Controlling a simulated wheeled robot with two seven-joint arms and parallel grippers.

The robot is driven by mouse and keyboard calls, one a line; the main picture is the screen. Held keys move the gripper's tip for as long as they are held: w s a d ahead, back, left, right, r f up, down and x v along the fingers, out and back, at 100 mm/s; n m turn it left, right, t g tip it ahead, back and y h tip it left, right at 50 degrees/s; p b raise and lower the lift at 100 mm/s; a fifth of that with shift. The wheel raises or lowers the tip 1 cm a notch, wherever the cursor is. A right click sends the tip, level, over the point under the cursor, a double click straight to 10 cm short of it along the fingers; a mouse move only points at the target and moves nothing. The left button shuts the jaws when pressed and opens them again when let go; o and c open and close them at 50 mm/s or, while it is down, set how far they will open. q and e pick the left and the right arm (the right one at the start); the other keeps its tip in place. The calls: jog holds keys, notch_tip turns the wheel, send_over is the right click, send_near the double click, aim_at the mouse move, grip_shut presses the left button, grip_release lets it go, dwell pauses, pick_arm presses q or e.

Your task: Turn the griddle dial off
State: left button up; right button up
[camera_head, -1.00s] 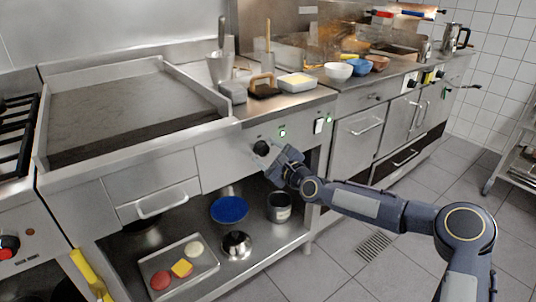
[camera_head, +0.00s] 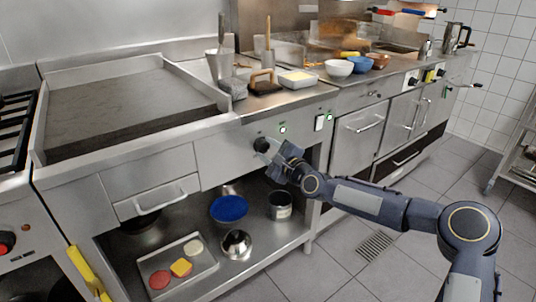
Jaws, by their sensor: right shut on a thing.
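The griddle (camera_head: 120,105) is a flat grey plate with a steel rim at the left. Its black dial (camera_head: 261,144) sits on the steel front panel, right of the drawer. My right gripper (camera_head: 272,150) is at the dial, coming from the lower right, and is shut on it; the fingertips are small and partly hidden by the gripper body. My left gripper is not in view.
A white switch with a green light (camera_head: 319,122) is right of the dial. Bowls and utensils stand on the counter. The tiled floor at right is open.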

jog(key=n+b, duration=0.1)
jog(key=n, duration=0.1)
jog(key=n+b, duration=0.1)
jog(key=b, duration=0.1)
jog(key=shift+f+n, duration=0.2)
jog(key=shift+n, duration=0.2)
jog(key=n+b, duration=0.2)
jog(key=n, duration=0.1)
jog(key=n+b, duration=0.2)
jog(key=n, duration=0.2)
jog(key=n+b, duration=0.1)
jog(key=n, duration=0.2)
jog(key=shift+n+b, duration=0.35)
jog(key=shift+n, duration=0.05)
jog(key=n, duration=0.2)
jog(key=shift+n+b, duration=0.3)
jog(key=shift+n, duration=0.1)
jog(key=n, duration=0.3)
jog(key=shift+r, duration=0.1)
jog(key=n, duration=0.4)
jog(key=shift+n+p, duration=0.35)
jog(key=shift+n, duration=1.25)
